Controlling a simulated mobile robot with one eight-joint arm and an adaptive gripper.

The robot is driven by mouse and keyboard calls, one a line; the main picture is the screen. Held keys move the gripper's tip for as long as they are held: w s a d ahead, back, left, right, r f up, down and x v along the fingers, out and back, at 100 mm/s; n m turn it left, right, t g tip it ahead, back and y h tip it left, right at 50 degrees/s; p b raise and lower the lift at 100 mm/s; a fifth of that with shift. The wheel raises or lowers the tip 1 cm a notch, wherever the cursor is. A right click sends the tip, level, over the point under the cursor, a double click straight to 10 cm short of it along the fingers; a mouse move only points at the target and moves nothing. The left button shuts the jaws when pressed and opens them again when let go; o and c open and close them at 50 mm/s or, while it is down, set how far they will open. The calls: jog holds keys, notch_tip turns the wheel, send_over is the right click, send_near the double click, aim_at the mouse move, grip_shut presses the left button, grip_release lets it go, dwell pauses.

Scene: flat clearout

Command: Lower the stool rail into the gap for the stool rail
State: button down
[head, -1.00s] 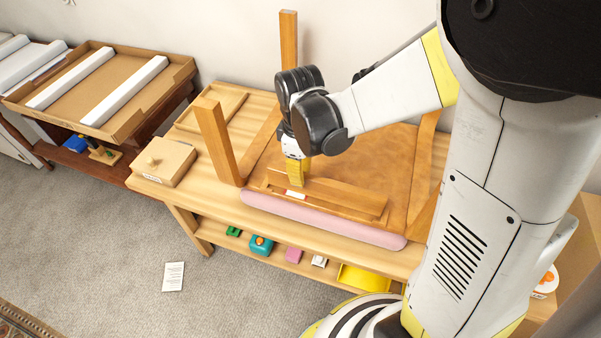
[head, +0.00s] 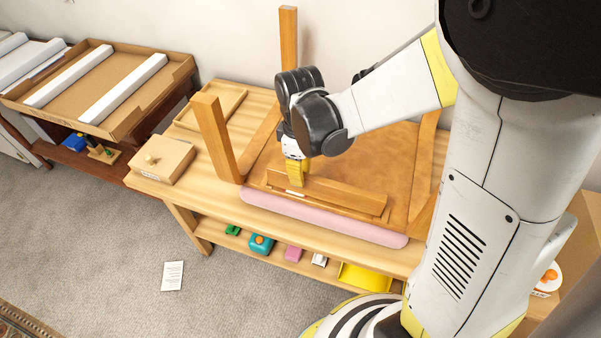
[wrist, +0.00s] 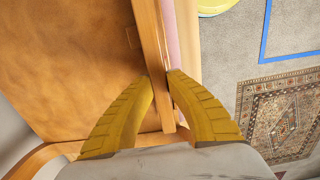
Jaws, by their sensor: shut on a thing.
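The stool rail (head: 335,194), a long orange-brown wooden bar, lies lengthwise along the near side of an upturned stool (head: 350,155). My gripper (head: 296,178) is shut on the rail toward its left end, fingers pointing down. In the wrist view, the yellow fingertips (wrist: 162,84) are on either side of the rail (wrist: 150,38). The rail is just above or in the near frame edge of the stool, inside the pink cushion edge (head: 320,220). The gap itself is hidden under the rail, and I cannot tell whether the rail touches its bottom.
Stool legs rise at the left (head: 217,140) and back (head: 288,48), close around my arm. A wooden box with a knob (head: 162,161) and a shallow tray (head: 215,106) are on the bench's left. Small coloured items sit on the shelf below.

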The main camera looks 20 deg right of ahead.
jog(key=shift+f, duration=0.4)
jog(key=c, duration=1.4)
grip_release()
jog(key=shift+o, duration=0.2)
jog(key=shift+r, duration=0.1)
notch_tip(320, 180, up, 12)
